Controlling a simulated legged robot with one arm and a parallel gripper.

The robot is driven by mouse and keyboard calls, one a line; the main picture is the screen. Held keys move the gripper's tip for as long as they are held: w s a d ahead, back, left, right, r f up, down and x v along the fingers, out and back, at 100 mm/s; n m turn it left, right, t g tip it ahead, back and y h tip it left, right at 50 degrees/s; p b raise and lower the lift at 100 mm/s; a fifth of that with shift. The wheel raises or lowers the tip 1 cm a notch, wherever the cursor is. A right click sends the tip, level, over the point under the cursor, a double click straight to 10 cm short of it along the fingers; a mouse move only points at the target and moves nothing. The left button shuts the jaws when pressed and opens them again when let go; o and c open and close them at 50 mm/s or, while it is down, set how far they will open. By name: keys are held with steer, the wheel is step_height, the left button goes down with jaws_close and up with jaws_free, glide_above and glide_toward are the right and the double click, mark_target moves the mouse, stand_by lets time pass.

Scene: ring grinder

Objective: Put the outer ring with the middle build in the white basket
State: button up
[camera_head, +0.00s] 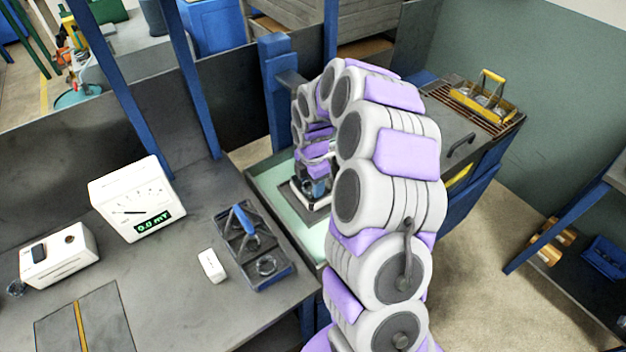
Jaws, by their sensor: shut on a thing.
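My gripper (318,184) is at the end of my arm, which arches over and points down above a pale green bench top. It is mostly hidden behind my arm links. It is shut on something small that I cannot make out. Just below it is a dark fixture with a white edge (297,196); I cannot tell whether they touch. A black tray with a blue handle (250,240) lies on the grey bench to the left and holds ring-like parts (266,266). I cannot make out a white basket.
A white meter (138,200), a white box device (60,258) and a small white block (211,265) stand on the grey bench (180,290). A yellow-handled tray (485,100) with shiny parts sits on the far right bench. Blue posts rise behind the benches.

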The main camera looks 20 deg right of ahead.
steer(key=o, duration=1.2)
steer(key=shift+a, duration=0.35)
steer(key=shift+d, duration=0.15)
steer(key=shift+d+r, duration=0.1)
steer(key=shift+r, duration=0.15)
step_height(320, 180, up, 12)
steer(key=p, duration=0.2)
steer(key=s+a+r+m, duration=0.3)
steer(key=s+a+r, duration=0.2)
steer(key=s, duration=0.1)
steer(key=s+a+m, duration=0.2)
steer(key=s+m, duration=0.3)
steer(key=s, duration=0.5)
steer(key=s+a+r+m+g, duration=0.1)
steer(key=s+a+m, duration=0.1)
steer(key=s+m, duration=0.4)
steer(key=s+a+m, duration=0.2)
steer(key=s+m, duration=0.4)
steer(key=s, duration=0.8)
steer(key=shift+r+g, duration=0.4)
